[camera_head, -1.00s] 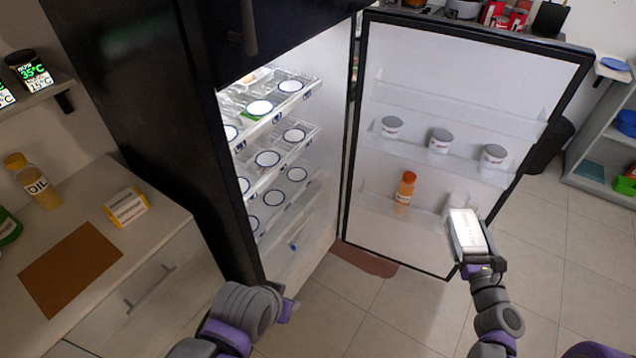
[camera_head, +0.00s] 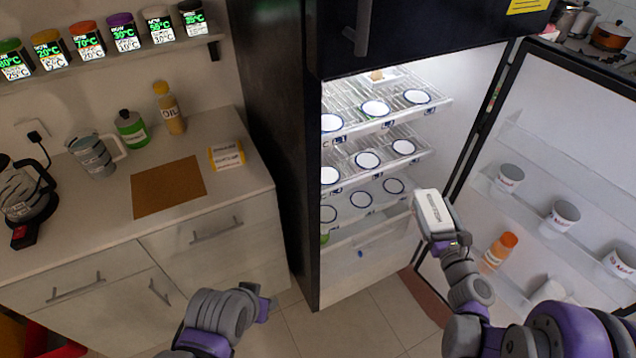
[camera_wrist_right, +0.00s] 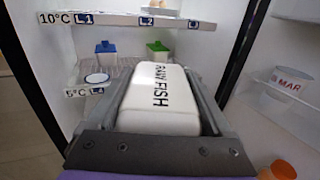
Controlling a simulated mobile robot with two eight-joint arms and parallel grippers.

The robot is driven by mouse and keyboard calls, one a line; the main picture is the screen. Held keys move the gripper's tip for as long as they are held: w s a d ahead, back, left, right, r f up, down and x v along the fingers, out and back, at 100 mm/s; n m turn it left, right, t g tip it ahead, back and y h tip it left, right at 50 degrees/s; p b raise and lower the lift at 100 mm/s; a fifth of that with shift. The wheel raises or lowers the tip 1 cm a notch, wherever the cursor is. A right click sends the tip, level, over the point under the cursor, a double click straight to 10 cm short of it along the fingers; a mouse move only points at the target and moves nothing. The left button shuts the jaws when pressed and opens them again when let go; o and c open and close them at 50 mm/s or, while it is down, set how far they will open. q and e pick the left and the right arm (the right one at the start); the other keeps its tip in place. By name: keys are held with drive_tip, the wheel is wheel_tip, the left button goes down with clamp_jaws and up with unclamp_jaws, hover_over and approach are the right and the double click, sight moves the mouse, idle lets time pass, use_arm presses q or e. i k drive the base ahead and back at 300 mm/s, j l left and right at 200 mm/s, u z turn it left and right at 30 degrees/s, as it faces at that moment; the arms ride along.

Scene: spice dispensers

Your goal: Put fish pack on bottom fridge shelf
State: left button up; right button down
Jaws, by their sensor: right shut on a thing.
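The fish pack (camera_head: 434,208) is a white box with dark lettering, which reads RAW FISH in the right wrist view (camera_wrist_right: 158,98). My right gripper (camera_head: 438,225) is shut on it and holds it in the air at the right side of the open fridge. The fridge's bottom shelf (camera_head: 345,233) has several round white, blue-rimmed markers and lies left of the pack in the head view. In the right wrist view, fridge shelves with temperature labels show beyond the pack.
The fridge door (camera_head: 575,130) stands open at the right, its racks holding grey-lidded jars (camera_head: 564,214) and an orange bottle (camera_head: 499,250). Left of the fridge, a counter (camera_head: 110,215) holds a brown mat, a yellow box and bottles. Blue and green containers (camera_wrist_right: 106,52) stand on a fridge shelf.

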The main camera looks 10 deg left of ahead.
sight(356, 193)
drive_tip(key=i+l+u, duration=0.1)
drive_tip(key=l+u, duration=0.15)
drive_tip(key=u, duration=0.25)
drive_tip(key=l+u, duration=0.3)
drive_tip(key=u, duration=0.2)
drive_tip(key=i+j+u, duration=0.1)
drive_tip(key=i, duration=0.35)
drive_tip(key=j, duration=0.1)
